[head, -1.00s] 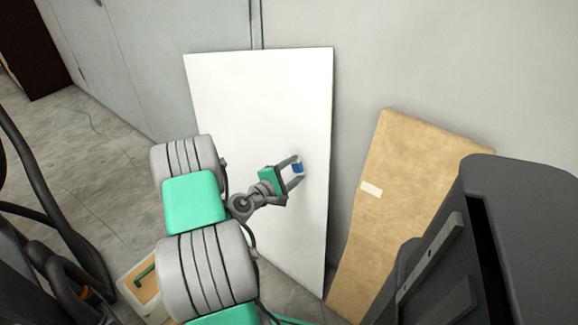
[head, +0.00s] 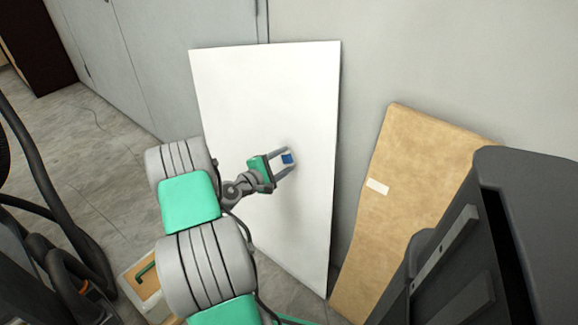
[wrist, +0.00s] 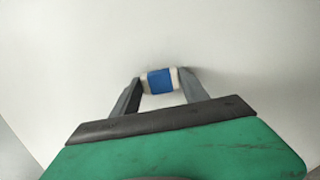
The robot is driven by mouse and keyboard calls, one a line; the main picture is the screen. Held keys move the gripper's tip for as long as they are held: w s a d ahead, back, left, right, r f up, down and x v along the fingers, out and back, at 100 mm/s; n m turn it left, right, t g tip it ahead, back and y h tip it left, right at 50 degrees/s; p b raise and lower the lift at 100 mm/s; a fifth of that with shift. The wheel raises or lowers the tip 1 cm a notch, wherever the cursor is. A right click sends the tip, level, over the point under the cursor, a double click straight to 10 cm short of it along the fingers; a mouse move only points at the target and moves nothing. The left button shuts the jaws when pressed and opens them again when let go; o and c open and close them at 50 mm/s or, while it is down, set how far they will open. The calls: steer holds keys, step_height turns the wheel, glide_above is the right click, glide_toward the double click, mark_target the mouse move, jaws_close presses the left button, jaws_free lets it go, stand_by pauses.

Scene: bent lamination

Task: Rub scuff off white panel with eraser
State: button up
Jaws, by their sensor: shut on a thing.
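The white panel (head: 236,85) leans upright against the grey wall in the head view. It also fills most of the wrist view (wrist: 80,60). My gripper (head: 287,161) is in front of the panel's right middle part, shut on the eraser (head: 288,158). In the wrist view the eraser (wrist: 161,81) is white with a blue sleeve and sits between the two fingertips. It is at or very near the panel face; I cannot tell whether it touches. No scuff shows clearly; faint grey shading lies around the gripper.
A brown cardboard sheet (head: 400,190) with a small white label leans against the wall to the right. Black hoses (head: 75,240) stand at the left. A box with a green handle (head: 146,275) is on the floor at lower left. Grey floor (head: 105,150) shows left of the panel.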

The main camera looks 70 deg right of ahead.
mark_target(306, 164)
steer(key=w+d, duration=0.1)
steer(key=w, duration=0.1)
steer(key=w+d+b, duration=0.1)
steer(key=w, duration=0.1)
steer(key=w+d+b, duration=0.1)
steer(key=w, duration=0.2)
steer(key=shift+d, duration=0.1)
steer(key=shift+w+r, duration=0.1)
steer(key=shift+w, duration=0.05)
steer(key=shift+s+a+p, duration=0.7)
steer(key=shift+s+p, duration=0.1)
steer(key=shift+s, duration=0.75)
steer(key=shift+s+a+p, duration=0.65)
steer(key=shift+s+p, duration=0.15)
steer(key=shift+s, duration=0.8)
steer(key=shift+s+a+p, duration=0.7)
steer(key=shift+s+p, duration=0.1)
steer(key=shift+s, duration=0.75)
steer(key=shift+s+a+p, duration=0.25)
steer(key=shift+s+a, duration=0.1)
steer(key=shift+s, duration=0.55)
steer(key=shift+s+a+p, duration=0.25)
steer(key=shift+s+a, duration=0.05)
steer(key=shift+s, duration=0.55)
steer(key=shift+a, duration=0.1)
